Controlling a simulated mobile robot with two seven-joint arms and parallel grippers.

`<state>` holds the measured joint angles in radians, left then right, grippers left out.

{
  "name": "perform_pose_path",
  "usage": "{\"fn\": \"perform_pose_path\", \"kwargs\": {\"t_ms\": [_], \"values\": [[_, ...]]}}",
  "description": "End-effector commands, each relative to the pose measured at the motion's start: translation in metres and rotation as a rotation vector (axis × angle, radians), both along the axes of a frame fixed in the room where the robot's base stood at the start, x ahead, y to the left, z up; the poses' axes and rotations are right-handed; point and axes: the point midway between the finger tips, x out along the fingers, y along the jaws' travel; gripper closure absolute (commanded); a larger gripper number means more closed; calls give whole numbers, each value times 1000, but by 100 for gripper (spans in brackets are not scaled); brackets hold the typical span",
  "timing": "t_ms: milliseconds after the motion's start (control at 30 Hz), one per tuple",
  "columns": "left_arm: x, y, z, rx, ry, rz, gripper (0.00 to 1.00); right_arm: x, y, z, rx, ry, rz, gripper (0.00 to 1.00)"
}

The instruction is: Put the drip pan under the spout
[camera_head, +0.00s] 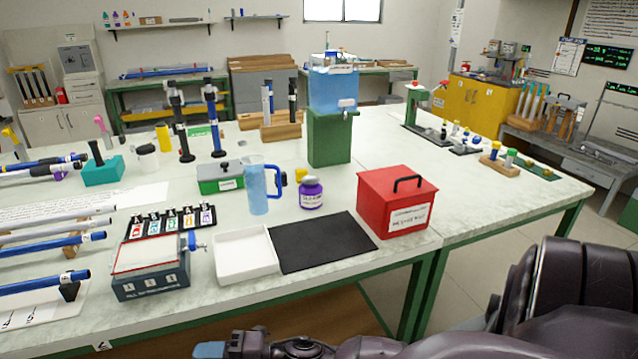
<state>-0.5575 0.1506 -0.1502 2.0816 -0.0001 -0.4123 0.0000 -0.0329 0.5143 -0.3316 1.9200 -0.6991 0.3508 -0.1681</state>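A shallow white tray (246,258), which looks like the drip pan, lies empty on the near part of the table, against the left edge of a black mat (322,240). A blue tank (333,88) stands on a green stand (330,140) farther back. A small pale fitting (347,103) low on the tank's front looks like the spout, and a small object shows just below it at the stand's top. My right gripper (210,349) is at the bottom edge, below the table front and away from the tray. Its fingers are mostly cut off. My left gripper is out of view.
A blue mug (260,190), a purple jar (311,194) and a green case (221,176) stand between tray and stand. A red box (398,203) is right of the mat. A dark-framed block (150,268) sits left of the tray. Table right of the stand is fairly clear.

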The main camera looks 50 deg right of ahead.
Motion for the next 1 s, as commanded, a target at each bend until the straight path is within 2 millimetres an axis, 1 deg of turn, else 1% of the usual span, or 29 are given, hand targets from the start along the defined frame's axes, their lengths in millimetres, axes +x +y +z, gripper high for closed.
{"fn": "perform_pose_path", "kwargs": {"t_ms": [33, 167, 200, 267, 300, 400, 500, 533, 600, 700, 933, 1000], "values": [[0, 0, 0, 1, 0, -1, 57, -9, -11, -12, 100, 107, -105, 71], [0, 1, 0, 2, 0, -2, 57, -36, -44, -46, 341, 387, -366, 71], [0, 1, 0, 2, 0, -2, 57, -47, -55, -59, 412, 475, -445, 71], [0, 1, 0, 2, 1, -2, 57, -67, -68, -77, 516, 605, -555, 71], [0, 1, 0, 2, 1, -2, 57, -82, -75, -90, 578, 686, -625, 71], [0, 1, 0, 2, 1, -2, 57, -116, -88, -115, 714, 862, -765, 71], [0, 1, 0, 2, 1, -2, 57, -144, -94, -131, 809, 988, -861, 71], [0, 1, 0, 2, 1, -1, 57, -151, -95, -135, 829, 1016, -881, 71], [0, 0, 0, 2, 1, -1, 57, -161, -96, -140, 862, 1061, -913, 71], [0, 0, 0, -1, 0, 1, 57, -167, -96, -143, 883, 1088, -930, 71], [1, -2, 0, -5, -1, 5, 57, -166, -96, -144, 882, 1088, -930, 71], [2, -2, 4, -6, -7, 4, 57, -166, -96, -141, 882, 1085, -928, 71]]}}
